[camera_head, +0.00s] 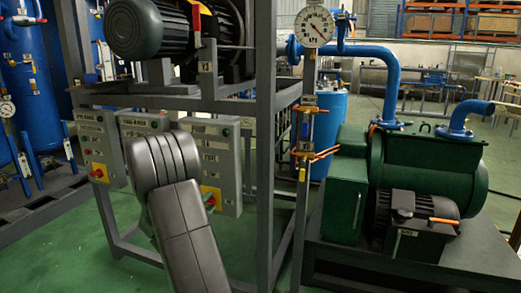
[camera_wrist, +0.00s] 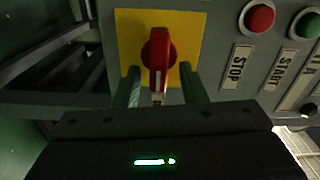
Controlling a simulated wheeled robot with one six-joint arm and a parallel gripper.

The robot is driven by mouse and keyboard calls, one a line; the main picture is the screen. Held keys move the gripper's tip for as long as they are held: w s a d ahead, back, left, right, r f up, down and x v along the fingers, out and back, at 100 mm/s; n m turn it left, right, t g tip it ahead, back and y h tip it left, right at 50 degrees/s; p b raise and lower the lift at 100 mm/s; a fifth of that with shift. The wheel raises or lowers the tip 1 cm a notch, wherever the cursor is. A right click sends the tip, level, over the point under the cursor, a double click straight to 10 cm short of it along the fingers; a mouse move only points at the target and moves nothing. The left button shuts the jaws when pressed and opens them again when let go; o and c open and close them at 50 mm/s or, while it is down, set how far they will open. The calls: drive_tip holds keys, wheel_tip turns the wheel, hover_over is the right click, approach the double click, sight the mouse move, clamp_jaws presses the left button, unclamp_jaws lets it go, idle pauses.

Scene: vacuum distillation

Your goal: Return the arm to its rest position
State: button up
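My arm (camera_head: 180,205) reaches forward in the head view, in front of a grey control box. My gripper (camera_wrist: 160,70) shows in the wrist view with two dark green fingers apart. They are at the left and right of a red rotary switch handle (camera_wrist: 158,55) on a yellow plate (camera_wrist: 125,25). The handle stands upright in that view. A gap shows between it and each finger; I cannot tell how near the tips are to the plate. In the head view the gripper is mostly hidden behind my arm, and the yellow plate (camera_head: 208,191) shows just beside it.
A red STOP button (camera_wrist: 259,18) and a green START button (camera_wrist: 306,24) sit right of the switch. A grey metal frame (camera_head: 265,150) stands close around my arm. A pressure gauge (camera_head: 314,26) and a green pump (camera_head: 420,165) are to the right. Green floor is open at lower left.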

drive_tip(key=shift+r+n+p, duration=0.4)
drive_tip(key=shift+n+p, duration=0.8)
drive_tip(key=shift+p, duration=0.05)
drive_tip(key=shift+f+n+p, duration=0.1)
drive_tip(key=shift+n+p, duration=0.5)
